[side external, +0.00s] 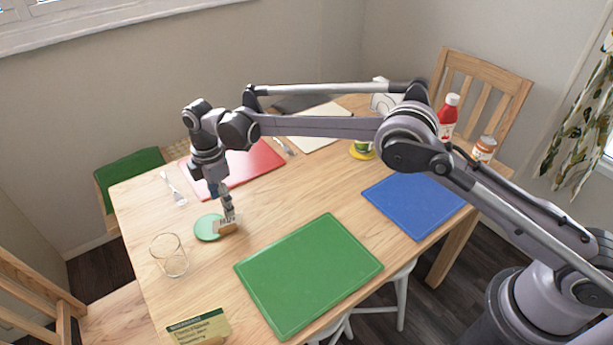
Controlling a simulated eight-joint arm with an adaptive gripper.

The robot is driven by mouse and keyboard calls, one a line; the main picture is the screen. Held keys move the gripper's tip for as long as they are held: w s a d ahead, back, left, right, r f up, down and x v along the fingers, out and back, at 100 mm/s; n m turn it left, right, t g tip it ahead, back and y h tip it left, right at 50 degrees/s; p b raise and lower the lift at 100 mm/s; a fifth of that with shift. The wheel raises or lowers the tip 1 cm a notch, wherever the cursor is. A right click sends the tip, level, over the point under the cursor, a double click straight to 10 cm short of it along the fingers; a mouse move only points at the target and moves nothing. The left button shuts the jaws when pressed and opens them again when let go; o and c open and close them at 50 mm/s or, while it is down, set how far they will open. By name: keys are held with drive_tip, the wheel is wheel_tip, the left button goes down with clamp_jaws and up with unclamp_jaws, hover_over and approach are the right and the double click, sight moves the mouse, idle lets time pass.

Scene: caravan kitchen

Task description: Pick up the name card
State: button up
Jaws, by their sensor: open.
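A small pale card (227,220) with dark marks stands in a wooden base (228,229) beside a round green coaster (208,228), near the table's left edge. My gripper (228,214) is open, pointing down, with its fingertips at this card. I cannot tell whether they touch it, and they partly hide it. A larger yellowish card (200,327) with a green header and printed lines stands at the near left corner. I cannot tell for certain which of the two is the name card.
An empty glass (169,256) stands close to the coaster. Green (308,272), blue (414,204) and red (238,168) mats lie on the table (215,284). A fork (173,189) lies at the left. A red bottle (448,116) and a jar (484,149) stand far right.

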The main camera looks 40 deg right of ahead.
sight(228, 223)
drive_tip(key=shift+s+d+f, duration=0.1)
drive_tip(key=shift+f, duration=3.25)
clamp_jaws()
